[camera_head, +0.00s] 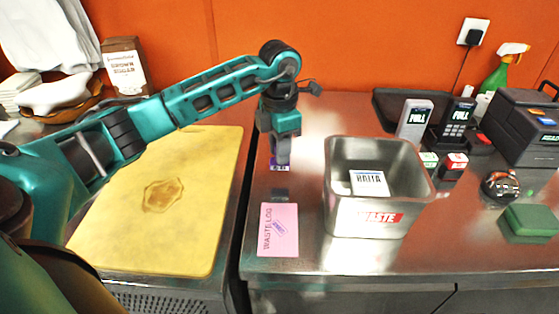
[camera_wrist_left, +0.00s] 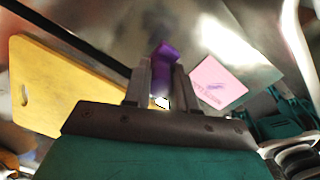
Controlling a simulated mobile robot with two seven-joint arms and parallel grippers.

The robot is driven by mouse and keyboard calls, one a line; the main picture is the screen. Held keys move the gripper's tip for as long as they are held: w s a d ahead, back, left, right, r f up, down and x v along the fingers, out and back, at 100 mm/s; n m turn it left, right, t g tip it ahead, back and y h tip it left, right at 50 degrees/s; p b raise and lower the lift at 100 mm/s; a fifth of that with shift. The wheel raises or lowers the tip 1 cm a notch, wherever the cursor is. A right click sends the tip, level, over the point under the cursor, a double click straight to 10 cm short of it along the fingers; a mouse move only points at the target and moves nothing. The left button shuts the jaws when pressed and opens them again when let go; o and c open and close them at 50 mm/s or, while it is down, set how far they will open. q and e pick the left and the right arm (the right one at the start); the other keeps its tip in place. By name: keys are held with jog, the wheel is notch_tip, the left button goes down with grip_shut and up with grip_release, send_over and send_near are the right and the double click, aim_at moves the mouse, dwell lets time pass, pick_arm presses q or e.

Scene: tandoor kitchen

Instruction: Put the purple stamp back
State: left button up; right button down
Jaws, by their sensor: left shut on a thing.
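My left gripper (camera_head: 281,155) is shut on the purple stamp (camera_head: 280,167) and points down over the steel counter, left of the metal bin. In the left wrist view the purple stamp (camera_wrist_left: 163,58) sits between the two fingers (camera_wrist_left: 162,80). Whether its lower end touches the counter is unclear. The pink waste log card (camera_head: 279,230) lies in front of the gripper with a purple mark on it. Two other stamps, one with a green label (camera_head: 429,160) and one with a red label (camera_head: 456,162), stand right of the bin. My right gripper is not in view.
The metal waste bin (camera_head: 370,220) holds a white labelled packet (camera_head: 369,184). Behind the stamps are handheld devices (camera_head: 458,122) and a black printer (camera_head: 525,125). A tape roll (camera_head: 500,186) and green box (camera_head: 531,221) lie at right. A yellow board (camera_head: 205,215) is left.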

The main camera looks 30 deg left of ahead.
pick_arm(q)
jog(key=shift+f, duration=1.9)
jog(key=shift+f, duration=0.15)
jog(key=o, duration=0.8)
jog(key=shift+o, duration=0.2)
notch_tip(320, 180, up, 12)
jog(key=shift+r, duration=0.2)
